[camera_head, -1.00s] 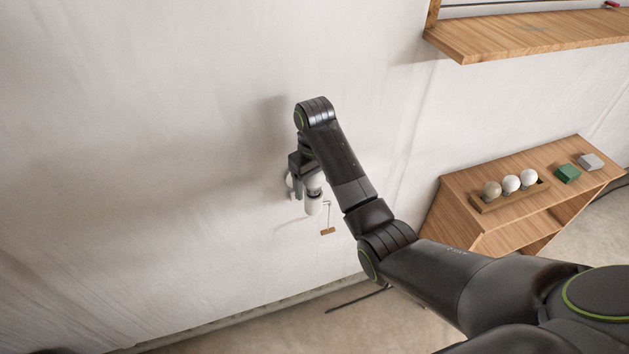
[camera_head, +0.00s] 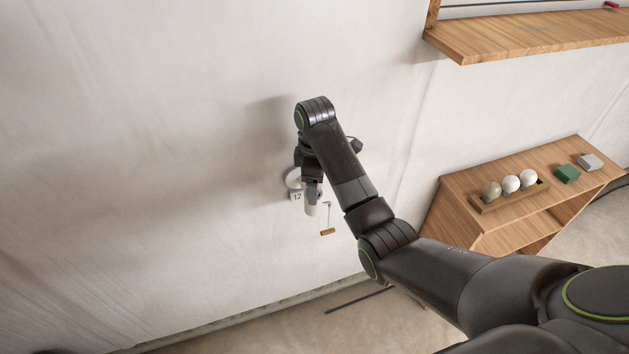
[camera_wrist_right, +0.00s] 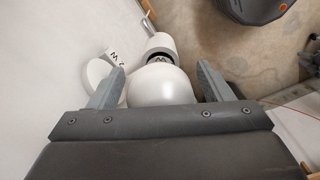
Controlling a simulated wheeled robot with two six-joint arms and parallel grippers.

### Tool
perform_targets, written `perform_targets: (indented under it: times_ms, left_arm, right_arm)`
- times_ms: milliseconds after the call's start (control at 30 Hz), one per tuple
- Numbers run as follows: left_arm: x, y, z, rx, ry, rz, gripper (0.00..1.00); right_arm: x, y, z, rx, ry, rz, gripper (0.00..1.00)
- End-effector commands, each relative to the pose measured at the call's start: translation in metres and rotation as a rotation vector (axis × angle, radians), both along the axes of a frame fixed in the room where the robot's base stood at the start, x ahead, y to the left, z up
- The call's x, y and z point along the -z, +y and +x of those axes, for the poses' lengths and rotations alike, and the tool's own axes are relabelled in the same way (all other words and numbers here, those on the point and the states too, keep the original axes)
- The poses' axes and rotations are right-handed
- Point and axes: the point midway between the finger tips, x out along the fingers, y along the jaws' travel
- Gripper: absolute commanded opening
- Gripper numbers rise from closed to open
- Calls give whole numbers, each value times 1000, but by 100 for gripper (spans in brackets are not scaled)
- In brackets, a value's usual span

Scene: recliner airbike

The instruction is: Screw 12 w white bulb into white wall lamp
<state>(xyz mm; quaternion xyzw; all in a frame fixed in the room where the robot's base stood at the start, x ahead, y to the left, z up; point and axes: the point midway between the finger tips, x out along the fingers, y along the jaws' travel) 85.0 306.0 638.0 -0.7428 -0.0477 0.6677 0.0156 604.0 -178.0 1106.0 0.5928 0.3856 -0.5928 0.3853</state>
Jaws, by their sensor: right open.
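The white wall lamp (camera_head: 292,180) is fixed to the wall, with a "12" label under its round base and a white socket (camera_head: 311,207). The socket also shows in the right wrist view (camera_wrist_right: 159,43). A white bulb (camera_wrist_right: 160,86) sits at the socket's mouth, in line with it; how deep its thread sits is hidden. My right gripper (camera_wrist_right: 161,80) is open around the bulb, one finger on each side, with a clear gap at the right finger. In the head view the right gripper (camera_head: 313,188) is at the lamp and hides the bulb. My left gripper is not in view.
A wooden cabinet (camera_head: 470,220) at right carries a bulb tray (camera_head: 513,198) with several bulbs, a green block (camera_head: 567,174) and a grey block (camera_head: 591,161). A pull cord with a wooden handle (camera_head: 328,232) hangs beside the lamp. A wooden shelf (camera_head: 530,38) is above right.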

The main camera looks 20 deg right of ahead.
Motion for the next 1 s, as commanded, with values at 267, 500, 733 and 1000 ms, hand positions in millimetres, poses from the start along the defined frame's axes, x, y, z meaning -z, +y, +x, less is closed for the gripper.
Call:
perform_targets:
  times_ms: [267,500,733,1000]
  left_arm:
    - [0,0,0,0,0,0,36]
    - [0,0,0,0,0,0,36]
    - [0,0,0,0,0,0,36]
    - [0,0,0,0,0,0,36]
  right_arm:
    - [0,-1,1,-182,0,0,73]
    - [0,-1,2,-387,0,0,73]
    - [0,-1,3,-649,0,0,73]
    - [0,-1,3,-781,0,0,73]
